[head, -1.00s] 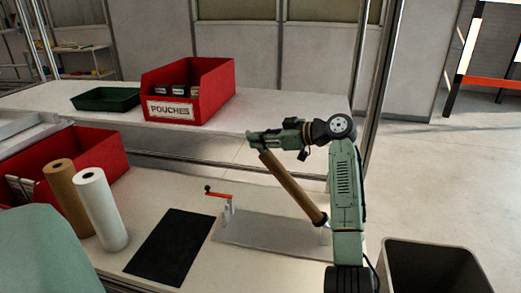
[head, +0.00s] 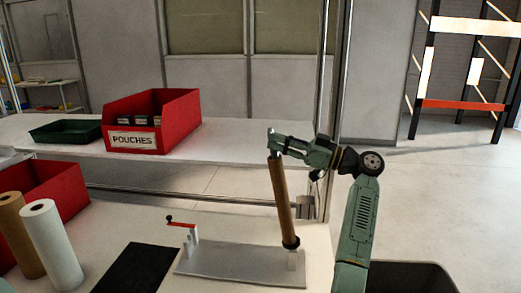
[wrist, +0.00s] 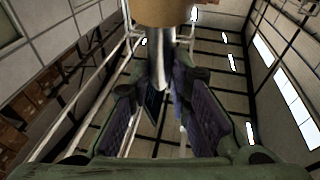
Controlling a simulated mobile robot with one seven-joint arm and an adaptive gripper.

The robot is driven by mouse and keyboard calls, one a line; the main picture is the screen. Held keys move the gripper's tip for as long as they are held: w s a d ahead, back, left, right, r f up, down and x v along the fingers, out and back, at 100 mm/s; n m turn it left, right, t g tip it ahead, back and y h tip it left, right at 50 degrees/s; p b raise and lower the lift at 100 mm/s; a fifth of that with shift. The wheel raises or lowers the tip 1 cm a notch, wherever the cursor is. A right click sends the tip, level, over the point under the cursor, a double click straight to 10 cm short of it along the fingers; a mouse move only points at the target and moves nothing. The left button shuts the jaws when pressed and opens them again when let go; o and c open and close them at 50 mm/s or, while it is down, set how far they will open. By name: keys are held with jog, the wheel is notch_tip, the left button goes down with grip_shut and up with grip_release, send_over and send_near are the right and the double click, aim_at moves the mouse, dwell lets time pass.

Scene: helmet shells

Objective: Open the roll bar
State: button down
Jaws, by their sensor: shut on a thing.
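The roll bar carries a brown roll (head: 280,200) and stands nearly upright, leaning slightly left. Its lower end has a dark collar (head: 291,243) at the right of a light grey base plate (head: 225,266). My gripper (head: 273,140) is shut on the bar's upper end, above the roll. In the wrist view the metal bar end (wrist: 160,65) runs down between my two fingers, with the brown roll (wrist: 160,12) beyond. A post with a red crank arm and dark knob (head: 183,224) stands at the plate's left, apart from the bar.
A black mat (head: 132,268) lies left of the plate. A white roll (head: 52,245) and another brown roll (head: 18,235) stand further left. The red pouches bin (head: 180,125) and green tray (head: 66,131) are on the back shelf. A dark bin (head: 410,278) stands at the right.

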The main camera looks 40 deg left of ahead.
jog(key=w+d+y+b, duration=0.2)
jog(key=w+d, duration=0.2)
jog(key=d, duration=0.3)
jog(key=shift+w+d+m, duration=0.3)
jog(key=shift+w+d, duration=0.05)
jog(key=c, duration=1.5)
grip_release()
jog(key=shift+y, duration=0.3)
jog(key=v, duration=1.2)
jog(key=shift+w, duration=0.1)
